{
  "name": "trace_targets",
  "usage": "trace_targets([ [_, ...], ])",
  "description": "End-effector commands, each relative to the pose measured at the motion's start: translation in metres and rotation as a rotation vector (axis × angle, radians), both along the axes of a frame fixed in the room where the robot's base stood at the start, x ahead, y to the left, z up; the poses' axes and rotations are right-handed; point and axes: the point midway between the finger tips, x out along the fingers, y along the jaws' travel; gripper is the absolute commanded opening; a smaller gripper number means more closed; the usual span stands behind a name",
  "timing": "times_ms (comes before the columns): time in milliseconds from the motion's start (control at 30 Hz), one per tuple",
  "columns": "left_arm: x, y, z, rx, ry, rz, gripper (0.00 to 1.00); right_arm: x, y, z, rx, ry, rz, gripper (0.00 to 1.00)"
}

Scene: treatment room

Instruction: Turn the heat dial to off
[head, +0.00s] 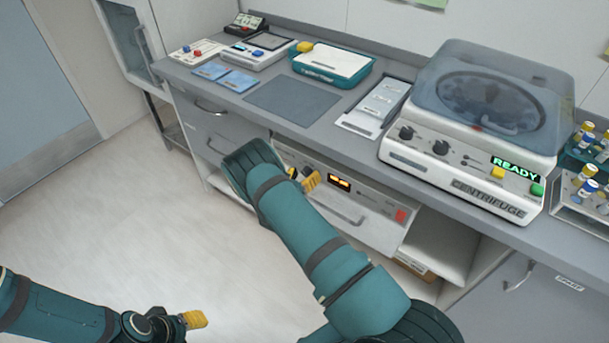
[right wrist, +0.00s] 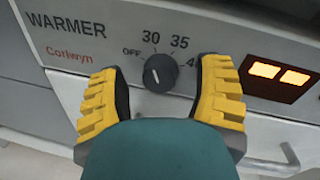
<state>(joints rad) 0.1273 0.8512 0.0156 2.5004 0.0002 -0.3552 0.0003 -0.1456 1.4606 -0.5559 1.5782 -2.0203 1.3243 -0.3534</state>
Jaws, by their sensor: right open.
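The heat dial (right wrist: 159,73) is a dark round knob on the grey front of the warmer (right wrist: 65,22), marked OFF, 30, 35 and a higher number partly covered by a finger. A small pale mark shows on the knob, but I cannot tell exactly which setting it points to. My right gripper (right wrist: 161,88) is open, with one yellow-padded finger on each side of the dial; I cannot tell whether they touch it. My left gripper (head: 193,320) is low at the left, away from the warmer.
An orange lit display (head: 339,183) and a red patch (head: 401,216) are on the warmer. Its handle bar (right wrist: 272,164) runs below. The counter above carries a centrifuge (head: 470,130) reading READY and a teal-rimmed tray (head: 333,64). The floor at the left is clear.

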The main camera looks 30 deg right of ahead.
Motion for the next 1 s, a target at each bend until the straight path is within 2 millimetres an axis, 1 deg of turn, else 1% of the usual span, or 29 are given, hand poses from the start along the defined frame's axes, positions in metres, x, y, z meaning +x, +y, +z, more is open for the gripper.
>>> trace_targets([
  [133,0.0001,0.0000,0.0001,0.000,0.000,0.000,0.47,-0.0001,0.0000,0.0000,0.000,0.000,0.000,0.65],
  [167,0.0001,0.0000,0.0001,0.000,0.000,0.000,0.47,-0.0002,0.0001,0.0000,0.000,0.000,0.000,0.60],
  [200,0.0001,0.0000,0.0001,0.000,0.000,0.000,0.47,-0.0002,0.0001,0.0000,0.000,0.000,0.000,0.46],
  [267,0.0001,0.0000,0.0001,0.000,0.000,0.000,0.47,-0.0002,0.0002,-0.0001,0.000,0.000,0.000,0.25],
  [300,0.0000,0.0000,0.0001,0.000,0.000,0.000,0.47,-0.0003,0.0002,-0.0001,0.000,0.000,0.000,0.11],
  [333,0.0000,0.0000,0.0001,0.000,0.000,0.000,0.47,-0.0003,0.0002,-0.0001,0.000,0.000,0.000,0.00],
  [733,-0.0001,-0.0001,0.0001,0.000,0.000,0.000,0.47,-0.0004,-0.0002,0.0002,-0.007,0.014,0.000,0.00],
  [867,-0.0001,0.0000,0.0001,0.000,0.000,0.000,0.47,-0.0003,0.0003,0.0003,-0.024,0.053,0.000,0.00],
  [1000,-0.0001,0.0000,0.0001,0.000,0.000,0.000,0.47,-0.0003,0.0003,0.0003,-0.056,0.129,0.000,0.00],
])
